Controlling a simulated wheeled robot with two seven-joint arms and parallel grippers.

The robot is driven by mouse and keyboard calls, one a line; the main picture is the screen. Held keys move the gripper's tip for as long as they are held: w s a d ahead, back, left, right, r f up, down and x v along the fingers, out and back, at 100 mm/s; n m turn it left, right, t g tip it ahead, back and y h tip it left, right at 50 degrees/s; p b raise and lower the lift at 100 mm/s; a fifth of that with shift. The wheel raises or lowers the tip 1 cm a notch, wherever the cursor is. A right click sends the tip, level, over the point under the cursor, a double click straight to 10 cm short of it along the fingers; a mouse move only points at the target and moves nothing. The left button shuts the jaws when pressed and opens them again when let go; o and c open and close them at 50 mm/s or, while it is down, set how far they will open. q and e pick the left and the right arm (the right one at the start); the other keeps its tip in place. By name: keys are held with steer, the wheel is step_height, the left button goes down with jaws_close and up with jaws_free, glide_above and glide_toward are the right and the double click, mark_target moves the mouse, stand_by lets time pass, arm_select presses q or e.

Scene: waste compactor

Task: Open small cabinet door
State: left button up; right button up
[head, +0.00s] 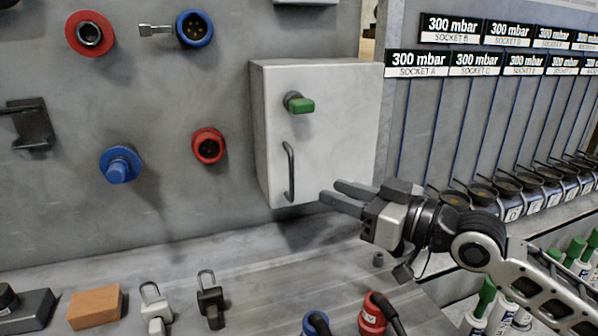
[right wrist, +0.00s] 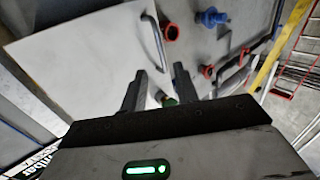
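The small white cabinet (head: 335,120) is mounted on the grey wall, and its door looks closed. A green knob (head: 299,103) sits high on the door, and a dark curved handle (head: 289,170) sits below it near the left edge. My right gripper (head: 338,197) is at the cabinet's lower right, its two fingers apart and empty, pointing left. In the right wrist view the fingers (right wrist: 158,88) are spread over the cabinet face; the handle (right wrist: 156,42) and part of the green knob (right wrist: 170,102) show beyond them. My left gripper is not in view.
Red and blue sockets (head: 208,146) stick out of the wall left of the cabinet. The ledge below holds an orange block (head: 95,306), padlocks (head: 210,300) and plugs (head: 372,314). A row of hanging dark fittings (head: 508,185) stands at the right.

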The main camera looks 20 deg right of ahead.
steer(key=p+x, duration=0.1)
steer(key=x, duration=0.7)
steer(key=shift+w+a+p, duration=0.2)
steer(key=shift+w+p, duration=0.05)
steer(key=shift+p, duration=0.05)
jaws_close()
